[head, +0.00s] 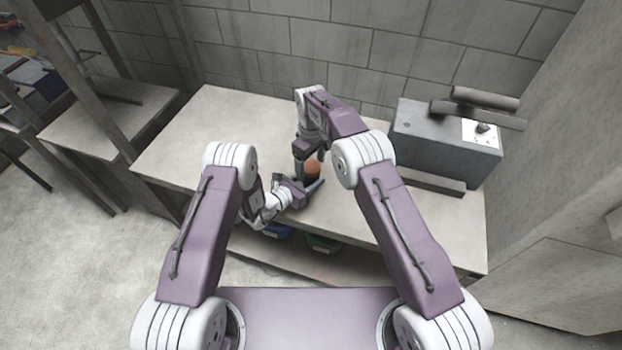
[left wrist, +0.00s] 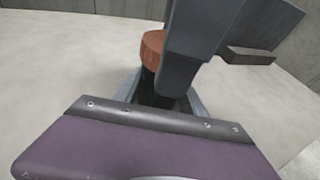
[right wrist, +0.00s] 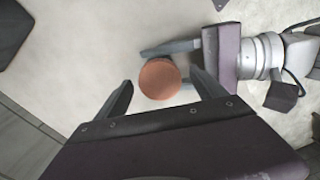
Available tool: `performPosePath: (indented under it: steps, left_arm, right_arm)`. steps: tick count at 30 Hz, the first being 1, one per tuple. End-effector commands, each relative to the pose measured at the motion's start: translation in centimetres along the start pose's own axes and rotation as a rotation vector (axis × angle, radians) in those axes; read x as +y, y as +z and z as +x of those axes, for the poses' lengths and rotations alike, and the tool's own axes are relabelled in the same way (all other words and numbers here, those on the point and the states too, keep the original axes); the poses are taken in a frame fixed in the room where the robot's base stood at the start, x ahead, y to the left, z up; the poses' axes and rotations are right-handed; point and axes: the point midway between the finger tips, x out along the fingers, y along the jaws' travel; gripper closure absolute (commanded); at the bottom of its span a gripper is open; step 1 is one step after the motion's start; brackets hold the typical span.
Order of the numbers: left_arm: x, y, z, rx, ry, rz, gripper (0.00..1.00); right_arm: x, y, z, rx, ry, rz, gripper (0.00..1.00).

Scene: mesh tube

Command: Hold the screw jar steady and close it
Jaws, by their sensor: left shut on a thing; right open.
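The screw jar has a round reddish-brown lid (head: 313,166), which also shows in the left wrist view (left wrist: 152,48) and from above in the right wrist view (right wrist: 160,78). The lid is on top of the dark jar body (left wrist: 149,88); whether it is tight cannot be seen. My left gripper (head: 311,188) is shut on the jar body low down, coming from the left, with the jar upright on the bench. My right gripper (head: 308,155) points down over the jar, open. Its fingers (right wrist: 160,92) are on either side of the lid with gaps. In the left wrist view it hides part of the jar.
The jar stands on a pale workbench (head: 215,130). A grey machine box (head: 440,145) with a bar across its top stands at the bench's right end. Blue (head: 277,231) and green (head: 322,243) bins sit below the front edge. The bench's left part is clear.

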Motion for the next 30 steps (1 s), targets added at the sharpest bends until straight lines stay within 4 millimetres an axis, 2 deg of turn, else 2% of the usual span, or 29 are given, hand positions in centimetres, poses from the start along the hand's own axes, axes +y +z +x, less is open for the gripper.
performPosePath:
  steps: [5, 12, 16, 20, 27, 28, 30]
  left_arm:
    - [0.0, 0.0, 0.0, -0.001, 0.0, 0.0, 1.0]
    - [0.0, 0.0, 0.0, -0.001, 0.0, 0.0, 1.0]
    - [0.0, 0.0, 0.0, -0.001, 0.0, 0.0, 1.0]
    - [0.0, 0.0, 0.0, -0.001, 0.0, 0.0, 1.0]
    - [0.0, 0.0, 0.0, -0.001, 0.0, 0.0, 1.0]
    - [0.0, 0.0, 0.0, -0.001, 0.0, 0.0, 0.44]
    - [0.0, 0.0, 0.0, -0.001, 0.0, 0.0, 0.26]
  right_arm:
    - [0.0, 0.0, -0.8, 0.001, 0.001, 0.0, 0.2]
    - [0.1, -0.1, -5.1, 0.004, 0.002, 0.0, 0.2]
    - [0.1, -0.1, -6.7, 0.002, 0.001, 0.0, 0.2]
    - [0.0, 0.0, -7.5, 0.001, 0.0, 0.0, 0.2]
    - [0.0, 0.0, -7.5, 0.0, 0.0, 0.0, 0.2]
    - [0.0, 0.0, -7.5, 0.0, 0.0, 0.0, 0.2]
    - [0.0, 0.0, -7.5, 0.0, 0.0, 0.0, 0.2]
